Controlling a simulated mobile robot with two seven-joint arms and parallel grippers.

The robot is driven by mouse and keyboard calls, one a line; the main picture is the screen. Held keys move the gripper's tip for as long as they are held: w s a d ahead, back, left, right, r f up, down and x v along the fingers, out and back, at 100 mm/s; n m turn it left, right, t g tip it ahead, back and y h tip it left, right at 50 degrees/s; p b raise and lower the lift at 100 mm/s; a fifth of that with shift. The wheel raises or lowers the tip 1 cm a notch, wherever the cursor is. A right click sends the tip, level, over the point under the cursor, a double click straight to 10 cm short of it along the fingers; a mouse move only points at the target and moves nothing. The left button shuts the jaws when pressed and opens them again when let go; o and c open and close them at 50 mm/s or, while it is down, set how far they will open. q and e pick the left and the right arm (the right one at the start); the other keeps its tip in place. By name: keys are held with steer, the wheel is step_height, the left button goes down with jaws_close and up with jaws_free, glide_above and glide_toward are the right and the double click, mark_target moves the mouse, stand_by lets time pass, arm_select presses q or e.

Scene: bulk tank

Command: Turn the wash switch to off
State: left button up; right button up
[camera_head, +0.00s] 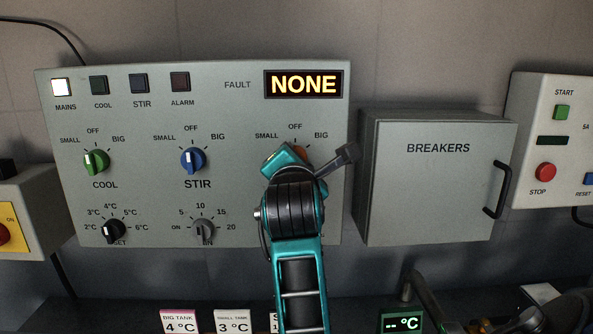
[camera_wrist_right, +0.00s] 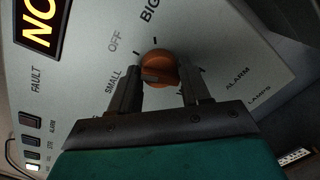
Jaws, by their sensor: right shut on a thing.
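The wash switch is an orange knob (camera_wrist_right: 160,66) on the grey control panel, seen in the right wrist view below the words SMALL, OFF and BIG. In the head view only a sliver of the orange knob (camera_head: 300,152) shows under OFF; my right gripper covers the rest. My right gripper (camera_wrist_right: 160,88) has a dark finger on either side of the knob and is shut on it. The knob's ridge seems to face the SMALL side, but the fingers make its exact setting hard to tell. The WASH label is mostly hidden. My left gripper is in neither view.
The FAULT display (camera_head: 304,84) reads NONE. A breaker box (camera_head: 437,200) with a protruding handle stands close on the right.

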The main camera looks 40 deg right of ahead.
steer(key=m+b, duration=0.2)
steer(key=m, duration=0.1)
steer(key=shift+r, duration=0.15)
stand_by(0.4)
steer(key=o, duration=1)
steer(key=shift+a, duration=0.1)
